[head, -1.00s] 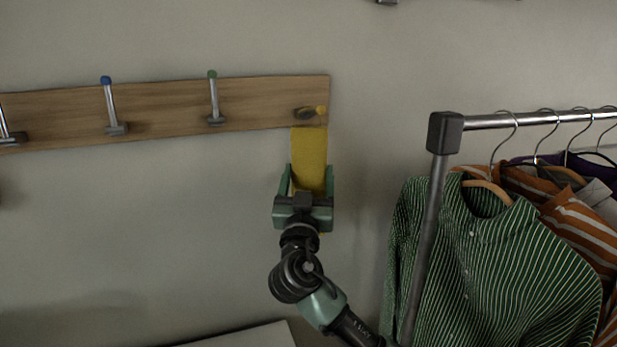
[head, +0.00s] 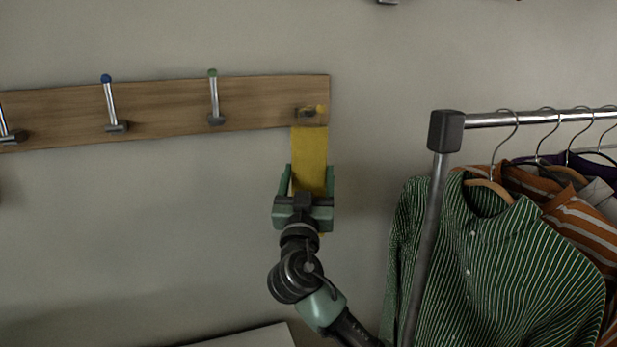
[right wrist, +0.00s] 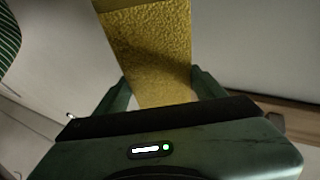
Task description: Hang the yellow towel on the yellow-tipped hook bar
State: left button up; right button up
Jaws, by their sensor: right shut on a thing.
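The yellow towel (head: 309,158) hangs as a narrow upright strip at the right end of the wooden hook board, its upper edge just below the yellow-tipped hook bar (head: 318,109). I cannot tell whether the towel touches that bar. My right gripper (head: 308,180) is below the board and shut on the towel's lower part. In the right wrist view the towel (right wrist: 150,50) runs between the fingers (right wrist: 163,85) and away from them. My left gripper is not in view.
The wooden board (head: 165,108) also carries a green-tipped hook (head: 214,98) and a blue-tipped hook (head: 111,105). A clothes rack (head: 430,210) with a green striped shirt (head: 490,260) stands close on the right. The wall left of my gripper is clear.

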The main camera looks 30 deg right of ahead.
jog(key=o, duration=1.6)
